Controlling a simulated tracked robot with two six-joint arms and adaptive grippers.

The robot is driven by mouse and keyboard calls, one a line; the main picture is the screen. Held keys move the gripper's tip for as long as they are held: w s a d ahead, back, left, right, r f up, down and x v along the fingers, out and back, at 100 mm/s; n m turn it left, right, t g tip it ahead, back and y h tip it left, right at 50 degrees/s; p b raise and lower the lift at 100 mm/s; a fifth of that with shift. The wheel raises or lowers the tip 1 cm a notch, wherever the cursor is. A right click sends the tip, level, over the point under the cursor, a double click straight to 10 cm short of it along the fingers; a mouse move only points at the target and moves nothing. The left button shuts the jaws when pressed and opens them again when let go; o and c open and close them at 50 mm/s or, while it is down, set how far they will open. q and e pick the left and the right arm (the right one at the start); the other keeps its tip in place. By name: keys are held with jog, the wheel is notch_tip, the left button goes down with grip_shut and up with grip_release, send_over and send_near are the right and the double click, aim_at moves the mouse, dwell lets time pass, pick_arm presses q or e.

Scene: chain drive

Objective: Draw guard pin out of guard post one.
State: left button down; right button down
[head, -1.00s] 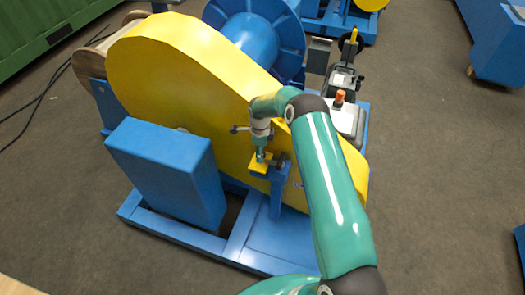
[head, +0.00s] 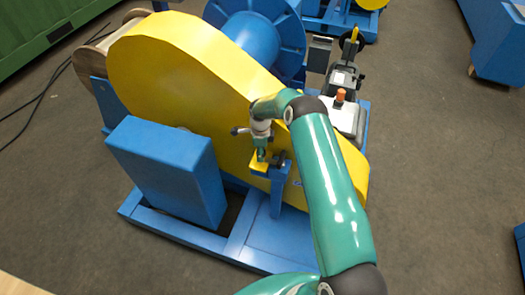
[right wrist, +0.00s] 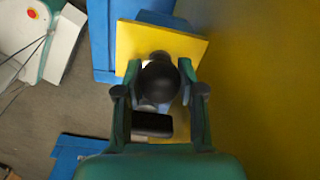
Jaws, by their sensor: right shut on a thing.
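Guard post one (head: 277,192) is a blue upright post in front of the yellow guard (head: 180,75), with a yellow tab (head: 258,165) beside its top. My right gripper (head: 262,155) points down at this tab. In the right wrist view, my right gripper (right wrist: 158,78) has its two fingers on either side of a dark round knob, which I take as the head of the guard pin (right wrist: 158,84), over the yellow tab (right wrist: 135,45). The fingers are shut on it. The pin's shank is hidden below the knob. My left gripper is not in view.
A blue box (head: 165,170) stands left of the post on the blue base frame (head: 240,245). A grey unit with an orange knob (head: 340,96) is at the right of the guard. A blue reel (head: 250,40) is behind. Open floor lies to the right.

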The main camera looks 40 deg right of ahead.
jog(key=shift+r+p, duration=1.8)
jog(key=shift+r, duration=3.6)
jog(key=shift+r, duration=0.1)
